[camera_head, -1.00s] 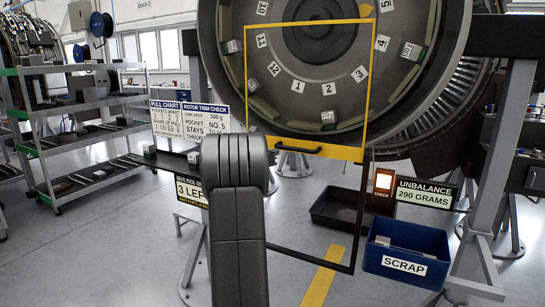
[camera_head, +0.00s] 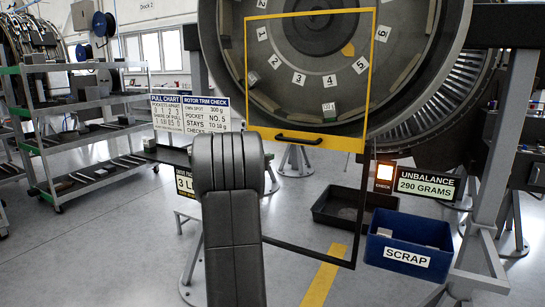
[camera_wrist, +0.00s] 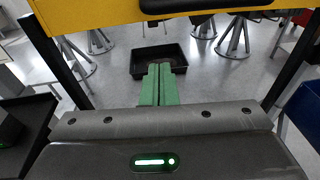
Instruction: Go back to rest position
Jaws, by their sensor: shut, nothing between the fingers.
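My gripper (camera_wrist: 158,68) shows in the wrist view with its green fingers together and nothing between them. It points toward the yellow-edged frame and the floor beyond it. In the head view my arm rises in front of the frame and hides the gripper. The turbofan rotor (camera_head: 318,50) stands behind the yellow frame (camera_head: 310,138), with numbered pockets 1 to 5 along its lower part. A few blocks sit at its rim.
A blue SCRAP bin (camera_head: 408,264) holds some blocks, and a black tray (camera_head: 335,222) lies on the floor. A lit CHECK lamp (camera_head: 384,174) stands beside the UNBALANCE 290 GRAMS sign (camera_head: 427,184). Shelves (camera_head: 40,150) stand left. Open floor lies between shelves and stand.

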